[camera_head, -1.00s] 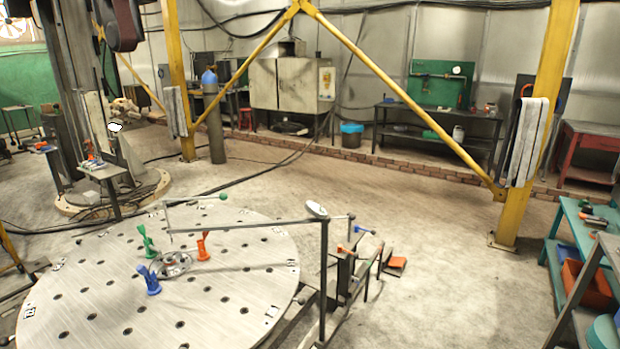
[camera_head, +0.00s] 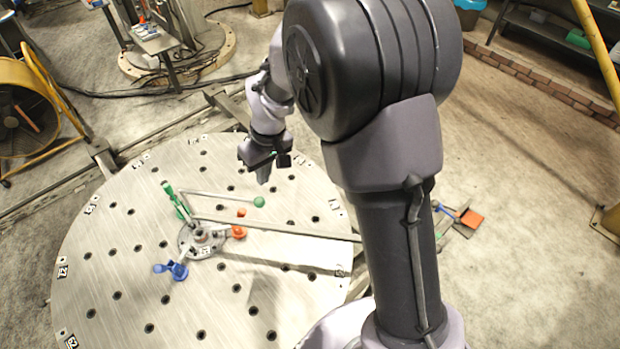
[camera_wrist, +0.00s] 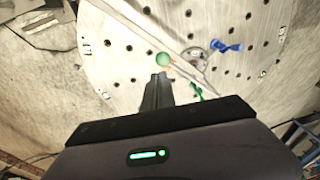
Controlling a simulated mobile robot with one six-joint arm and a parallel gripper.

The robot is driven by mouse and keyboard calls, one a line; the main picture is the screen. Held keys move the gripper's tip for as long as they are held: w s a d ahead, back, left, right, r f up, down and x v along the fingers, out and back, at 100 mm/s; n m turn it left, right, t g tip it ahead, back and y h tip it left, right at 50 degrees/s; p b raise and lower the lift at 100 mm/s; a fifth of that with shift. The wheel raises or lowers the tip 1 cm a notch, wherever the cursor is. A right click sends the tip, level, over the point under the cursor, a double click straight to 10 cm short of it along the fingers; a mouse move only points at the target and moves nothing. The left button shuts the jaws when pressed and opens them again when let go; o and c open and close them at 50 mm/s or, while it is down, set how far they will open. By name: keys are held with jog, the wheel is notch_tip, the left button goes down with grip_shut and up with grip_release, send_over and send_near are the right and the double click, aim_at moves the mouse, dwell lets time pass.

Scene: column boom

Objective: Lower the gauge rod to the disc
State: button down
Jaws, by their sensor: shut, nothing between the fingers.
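The gauge rod's thin grey bar (camera_head: 222,195) ends in a green ball (camera_head: 259,202). The rod's lower tip is hard to make out. A small silver disc (camera_head: 205,248) sits on the table between green, orange and blue clamps. My gripper (camera_head: 263,178) is shut and empty, just above the green ball in the head view. In the wrist view its fingertips (camera_wrist: 161,76) point at the green ball (camera_wrist: 163,59), apparently apart from it; the distance is unclear.
The round table (camera_head: 110,270) carries the green clamp (camera_head: 176,200), the orange clamp (camera_head: 236,232) and the blue clamp (camera_head: 172,269). A yellow fan (camera_head: 25,115) stands at the left. My arm hides the table's right side and the boom's post.

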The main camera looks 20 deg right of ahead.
aim_at(260, 199)
jog(key=f, duration=0.2)
jog(key=a+f, duration=0.1)
jog(key=f, duration=0.3)
jog(key=shift+s+a+f+b, duration=0.1)
jog(key=shift+s+a+b, duration=0.1)
jog(key=shift+a+b, duration=0.1)
jog(key=shift+w+f, duration=0.1)
jog(key=shift+f, duration=0.1)
jog(key=shift+r, duration=0.1)
